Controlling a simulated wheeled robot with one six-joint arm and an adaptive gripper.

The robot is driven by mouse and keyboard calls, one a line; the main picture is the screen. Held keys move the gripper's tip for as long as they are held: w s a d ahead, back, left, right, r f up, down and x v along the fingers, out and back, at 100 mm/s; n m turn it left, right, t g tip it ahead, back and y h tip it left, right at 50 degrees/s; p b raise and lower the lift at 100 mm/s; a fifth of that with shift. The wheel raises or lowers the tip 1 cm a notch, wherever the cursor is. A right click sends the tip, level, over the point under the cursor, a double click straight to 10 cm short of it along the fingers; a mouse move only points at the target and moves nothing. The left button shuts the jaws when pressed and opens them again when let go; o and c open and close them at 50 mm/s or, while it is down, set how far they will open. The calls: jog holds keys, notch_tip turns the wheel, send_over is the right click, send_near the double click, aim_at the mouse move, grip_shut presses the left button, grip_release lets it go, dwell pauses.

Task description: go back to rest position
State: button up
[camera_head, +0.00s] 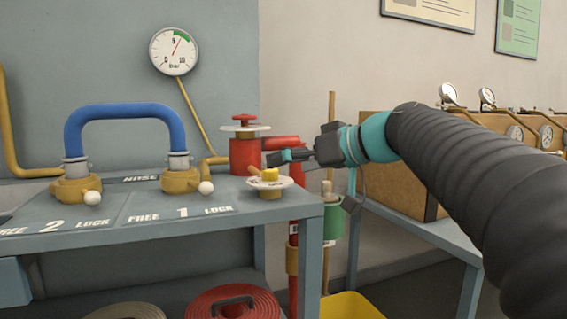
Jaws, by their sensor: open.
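My arm comes in from the right edge, and my gripper (277,158) is at its left end, in front of the red hydrant-like valve (245,155). The gripper is open, with nothing seen between its fingers. Its fingertips look close to the yellow knob (270,174) on a white disc at the table's right end. I cannot tell whether they touch it. My arm hides part of the wall and of the back bench.
A grey table (120,232) holds a blue hose (125,112) joining two brass couplings. A round gauge (174,52) hangs above. A yellow bin (350,306) stands below. A wooden gauge panel (400,185) sits on the right bench.

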jog(key=s+d+f+m+g+h+p, duration=0.1)
jog(key=s+d+f+m+h+p, duration=0.1)
jog(key=s+f, duration=0.6)
jog(key=s+d+f+m+g+h+p, duration=0.1)
jog(key=s+d+f+m+h+p, duration=0.1)
jog(key=s+f, duration=0.6)
jog(key=s+d+f+m+g+h+p, duration=0.1)
jog(key=s+d+f+m+h+p, duration=0.2)
jog(key=s+f, duration=0.5)
jog(key=d+f+h+p, duration=0.1)
jog(key=d+h, duration=0.1)
jog(key=h, duration=0.1)
jog(key=shift+s+d+f+g+h, duration=0.2)
jog(key=shift+s+g+h, duration=0.1)
jog(key=shift+s+h, duration=0.1)
